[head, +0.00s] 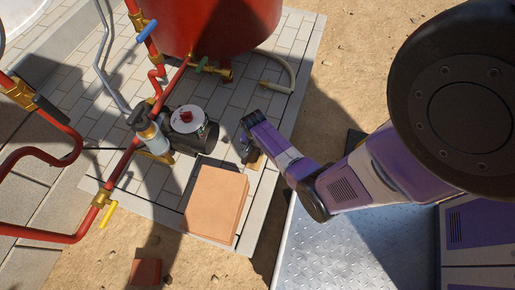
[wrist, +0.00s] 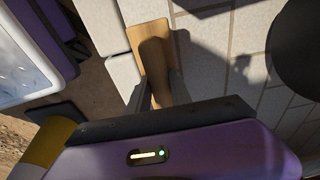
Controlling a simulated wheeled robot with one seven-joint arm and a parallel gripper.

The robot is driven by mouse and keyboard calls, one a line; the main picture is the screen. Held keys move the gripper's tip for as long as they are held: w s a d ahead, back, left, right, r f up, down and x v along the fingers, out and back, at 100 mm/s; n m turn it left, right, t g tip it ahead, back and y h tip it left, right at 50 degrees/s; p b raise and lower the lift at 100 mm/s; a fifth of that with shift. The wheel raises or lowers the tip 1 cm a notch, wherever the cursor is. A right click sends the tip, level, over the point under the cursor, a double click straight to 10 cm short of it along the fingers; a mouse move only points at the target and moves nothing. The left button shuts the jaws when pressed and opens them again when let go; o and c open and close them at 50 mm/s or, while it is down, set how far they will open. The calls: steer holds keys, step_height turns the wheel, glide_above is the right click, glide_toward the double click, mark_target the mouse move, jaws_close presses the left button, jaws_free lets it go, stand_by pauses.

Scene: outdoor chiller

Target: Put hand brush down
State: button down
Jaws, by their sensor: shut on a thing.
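The hand brush has a light wooden body, seen in the wrist view (wrist: 154,62), running from the top middle down to my gripper's dark edge. In the head view a small tan part of the brush (head: 254,162) shows beside my gripper (head: 247,153). My gripper is shut on the brush, low over the paved slab (head: 226,105), right of the pump. The fingertips and the brush's lower end are mostly hidden. I cannot tell whether the brush touches the paving.
A terracotta-coloured block (head: 213,202) stands just below and left of my gripper. A pump (head: 190,130), red pipes (head: 125,157) and a red tank (head: 215,25) stand left and behind. Bare paving lies beyond my gripper.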

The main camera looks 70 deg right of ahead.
steer(key=shift+f, duration=0.4)
steer(key=shift+f, duration=0.1)
steer(key=c, duration=1.2)
jaws_free()
steer(key=shift+o, duration=0.2)
